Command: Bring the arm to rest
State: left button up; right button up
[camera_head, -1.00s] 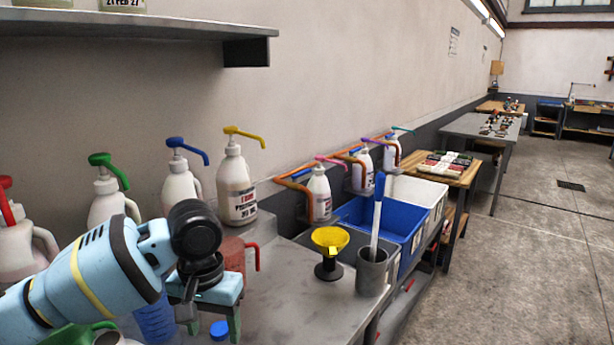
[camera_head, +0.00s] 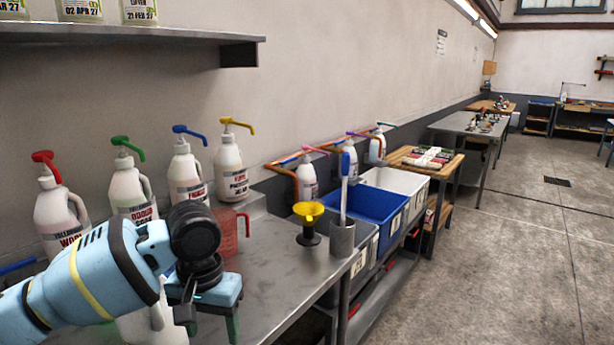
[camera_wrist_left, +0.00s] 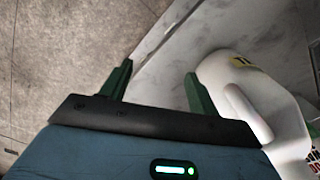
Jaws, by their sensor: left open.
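My left arm comes in from the left in the head view, bent at a black joint and pointing down. My left gripper (camera_head: 208,318) hangs low at the front of the metal bench (camera_head: 285,262), partly cut off by its own housing. In the left wrist view its two green fingers (camera_wrist_left: 155,88) stand apart with nothing between them. Below them show the bench edge and the floor. A white jug (camera_wrist_left: 255,95) is close beside the right-hand finger in that view; I cannot tell whether they touch. My right gripper is not in view.
Several white pump bottles (camera_head: 230,170) line the wall behind my arm. A red jug (camera_head: 228,232), a yellow funnel (camera_head: 308,212) and a grey cup with a brush (camera_head: 342,238) stand on the bench. A blue bin (camera_head: 375,215) is beyond. The floor (camera_head: 500,260) at right is clear.

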pick_arm(q)
jog(key=s+d+f+t+h, duration=0.1)
jog(key=s+d+f+h, duration=0.25)
jog(key=f, duration=0.45)
jog(key=s+d+f+t+h, duration=0.2)
jog(key=d+f, duration=0.3)
jog(key=f, duration=0.2)
jog(key=s+d+f+t+h, duration=0.1)
jog(key=s+d+f+h, duration=0.2)
jog(key=f, duration=0.5)
jog(key=s+a+f+t+y, duration=0.1)
jog(key=s+a+f+y, duration=0.1)
jog(key=s+a+f, duration=0.2)
jog(key=s+a+f+t+y, duration=0.2)
jog(key=s+a+f, duration=0.2)
jog(key=s, duration=0.6)
jog(key=s+a+f+t+y, duration=0.1)
jog(key=s+a+f+y, duration=0.1)
jog(key=s+a+f, duration=0.2)
jog(key=s+a, duration=0.3)
jog(key=s, duration=0.1)
jog(key=shift+a+t, duration=0.25)
jog(key=shift+t, duration=0.15)
